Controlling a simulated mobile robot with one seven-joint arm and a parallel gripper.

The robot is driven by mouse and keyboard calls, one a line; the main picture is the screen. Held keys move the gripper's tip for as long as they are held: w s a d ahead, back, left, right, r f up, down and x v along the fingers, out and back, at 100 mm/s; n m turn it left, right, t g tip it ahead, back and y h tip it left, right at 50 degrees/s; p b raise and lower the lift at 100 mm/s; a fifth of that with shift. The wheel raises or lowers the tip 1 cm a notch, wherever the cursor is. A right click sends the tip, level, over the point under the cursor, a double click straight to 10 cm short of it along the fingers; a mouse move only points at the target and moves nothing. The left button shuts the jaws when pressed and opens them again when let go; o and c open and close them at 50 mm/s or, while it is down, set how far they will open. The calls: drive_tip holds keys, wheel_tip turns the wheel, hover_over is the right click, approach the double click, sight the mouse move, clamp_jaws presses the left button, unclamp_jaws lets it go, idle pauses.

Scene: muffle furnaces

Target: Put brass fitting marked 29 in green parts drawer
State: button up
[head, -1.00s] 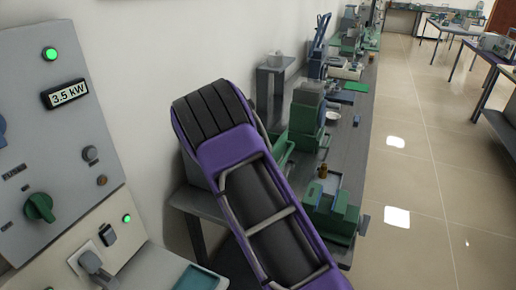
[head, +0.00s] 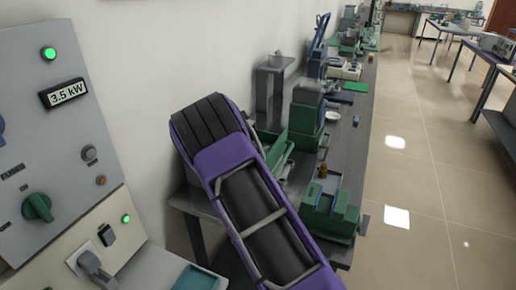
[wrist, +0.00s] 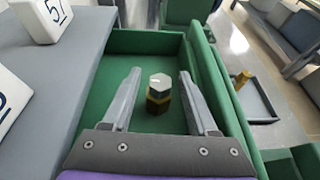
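In the wrist view a small brass fitting (wrist: 158,97) with a pale hexagonal top stands upright, apparently on the floor of the open green parts drawer (wrist: 216,92). I cannot read any number on it. My gripper (wrist: 160,76) is open over the drawer, one finger to each side of the fitting, with visible gaps. In the head view my purple arm hides the gripper and most of the drawer; a green edge (head: 283,152) shows beside the arm.
A second brass piece (wrist: 243,77) stands in a dark tray right of the drawer; it also shows in the head view (head: 323,171). White numbered blocks (wrist: 45,18) sit on the grey surface at left. Green machines (head: 307,112) line the bench. A control panel (head: 50,110) is at left.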

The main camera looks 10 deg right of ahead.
drive_tip(key=shift+r, duration=0.1)
drive_tip(key=shift+a+r, duration=0.1)
drive_tip(key=shift+r, duration=0.05)
drive_tip(key=v, duration=1.1)
drive_tip(key=shift+s+a, duration=0.25)
drive_tip(key=shift+s, duration=0.15)
